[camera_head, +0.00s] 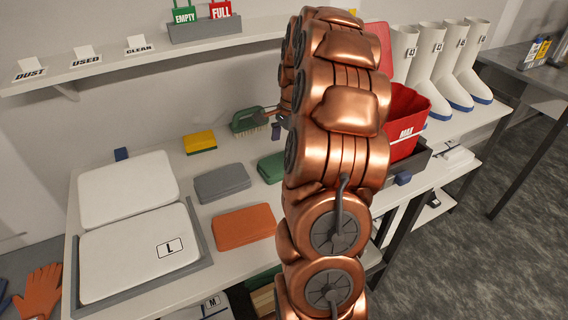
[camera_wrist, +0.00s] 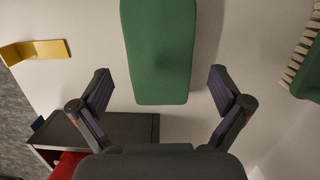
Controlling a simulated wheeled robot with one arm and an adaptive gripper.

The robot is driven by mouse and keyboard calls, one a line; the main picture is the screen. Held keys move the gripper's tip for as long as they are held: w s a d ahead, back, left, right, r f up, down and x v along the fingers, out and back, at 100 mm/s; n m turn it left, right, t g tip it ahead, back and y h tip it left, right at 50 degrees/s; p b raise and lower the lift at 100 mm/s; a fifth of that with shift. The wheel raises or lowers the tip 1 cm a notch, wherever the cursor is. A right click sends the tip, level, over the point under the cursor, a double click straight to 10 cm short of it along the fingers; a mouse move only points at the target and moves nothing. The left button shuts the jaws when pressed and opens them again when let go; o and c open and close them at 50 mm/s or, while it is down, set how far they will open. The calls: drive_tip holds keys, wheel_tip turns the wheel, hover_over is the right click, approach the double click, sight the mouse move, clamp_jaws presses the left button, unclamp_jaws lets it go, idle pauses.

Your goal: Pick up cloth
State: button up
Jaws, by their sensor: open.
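A green folded cloth (camera_wrist: 160,50) lies on the pale bench top in the wrist view. In the head view the green cloth (camera_head: 270,167) is partly hidden behind my copper arm. My gripper (camera_wrist: 161,78) is open, with one finger on each side of the near end of the green cloth. The fingers look clear of it, and nothing is held. A grey folded cloth (camera_head: 222,183) and an orange folded cloth (camera_head: 245,227) lie to its left and nearer in the head view. My arm hides most of the gripper there.
A green brush (camera_head: 248,120) and a yellow sponge (camera_head: 200,142) lie toward the wall. A red bin (camera_head: 408,108) and white boots (camera_head: 430,70) stand at right. A yellow angled piece (camera_wrist: 35,50) lies left in the wrist view.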

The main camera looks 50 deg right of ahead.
sight(284, 160)
drive_tip(key=shift+w+a+f+p, duration=0.15)
drive_tip(key=shift+f+p, duration=0.6)
drive_tip(key=shift+f, duration=1.75)
drive_tip(key=c, duration=0.9)
drive_tip(key=shift+r, duration=0.15)
